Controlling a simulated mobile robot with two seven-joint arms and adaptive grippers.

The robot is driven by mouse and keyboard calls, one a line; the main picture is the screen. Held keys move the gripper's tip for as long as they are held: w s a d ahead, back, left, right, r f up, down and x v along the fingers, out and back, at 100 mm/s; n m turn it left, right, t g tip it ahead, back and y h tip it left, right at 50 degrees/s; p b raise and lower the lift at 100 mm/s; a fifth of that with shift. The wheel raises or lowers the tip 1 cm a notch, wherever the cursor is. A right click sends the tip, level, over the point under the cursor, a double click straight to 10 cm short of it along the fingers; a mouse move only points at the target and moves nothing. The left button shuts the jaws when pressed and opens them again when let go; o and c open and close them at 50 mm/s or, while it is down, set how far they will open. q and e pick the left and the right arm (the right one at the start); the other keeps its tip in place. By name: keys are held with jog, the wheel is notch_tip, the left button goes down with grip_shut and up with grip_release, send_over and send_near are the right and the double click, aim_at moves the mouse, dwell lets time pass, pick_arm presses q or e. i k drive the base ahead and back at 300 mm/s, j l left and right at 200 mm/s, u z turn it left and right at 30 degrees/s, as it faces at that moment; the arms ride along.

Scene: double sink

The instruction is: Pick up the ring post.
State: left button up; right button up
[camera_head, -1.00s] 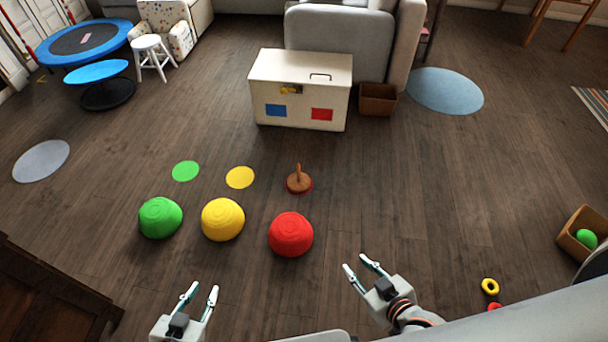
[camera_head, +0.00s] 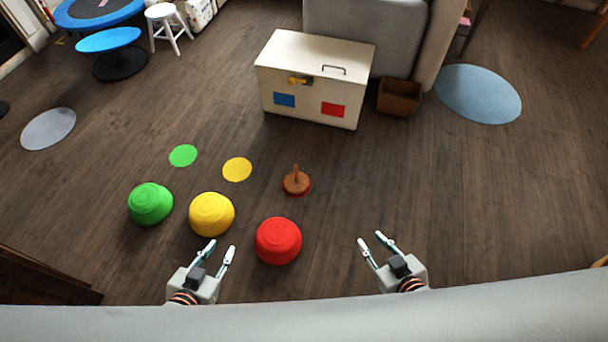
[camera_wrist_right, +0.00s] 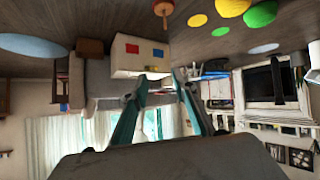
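The ring post (camera_head: 296,182) is a brown wooden disc base with a short upright peg. It stands on the floor on a red spot, beyond the red dome, in the head view. It also shows in the right wrist view (camera_wrist_right: 163,9), at the top edge. My left gripper (camera_head: 219,249) is open and empty, near the yellow and red domes. My right gripper (camera_head: 370,243) is open and empty, to the right of the red dome and nearer to me than the post. Its open fingers also show in the right wrist view (camera_wrist_right: 158,80). Neither gripper touches the post.
A red dome (camera_head: 278,241), a yellow dome (camera_head: 212,214) and a green dome (camera_head: 150,204) stand on the floor. Flat yellow (camera_head: 237,169) and green (camera_head: 183,156) spots lie beyond them. A white chest (camera_head: 315,78) and brown box (camera_head: 399,97) stand behind. Floor right of the post is clear.

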aim_at(296, 182)
jog(key=i+l, duration=0.25)
jog(key=l, duration=0.15)
jog(key=i+l, duration=0.5)
jog(key=l, duration=0.25)
jog(key=i+l+u, duration=0.1)
jog(key=i+l, duration=0.15)
jog(key=l, duration=0.15)
